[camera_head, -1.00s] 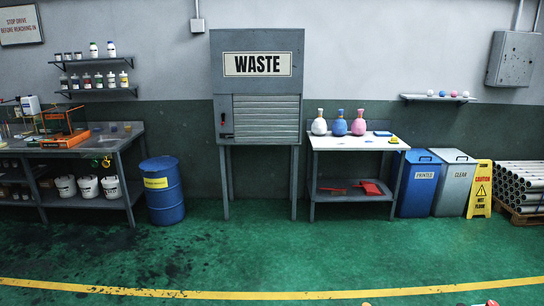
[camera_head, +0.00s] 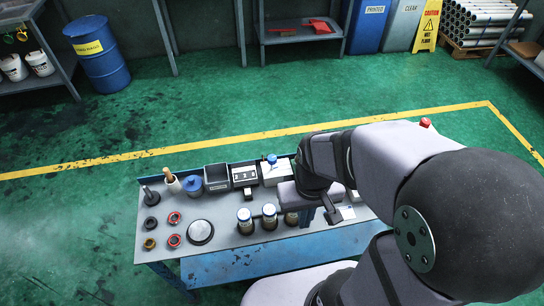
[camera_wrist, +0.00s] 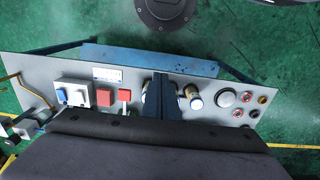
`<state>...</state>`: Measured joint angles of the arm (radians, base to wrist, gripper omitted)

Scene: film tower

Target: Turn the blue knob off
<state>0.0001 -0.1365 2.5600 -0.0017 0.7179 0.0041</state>
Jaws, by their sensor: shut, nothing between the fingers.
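In the wrist view, a small blue part (camera_wrist: 62,95) shows on a white device (camera_wrist: 76,91). I cannot tell which of the two is the blue knob, nor its setting. My gripper (camera_head: 332,214) is shut and empty over the bench, right of the jars and apart from the white box. In the wrist view, my gripper (camera_wrist: 160,76) points down over the bench beside a jar.
Several jars (camera_head: 269,217) stand near the bench front. A silver disc (camera_head: 200,232) and red rings (camera_head: 174,240) lie left of them. A grey bin (camera_head: 216,177) and blue-lidded jar (camera_head: 193,186) stand at the back. Red square parts (camera_wrist: 122,97) show in the wrist view.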

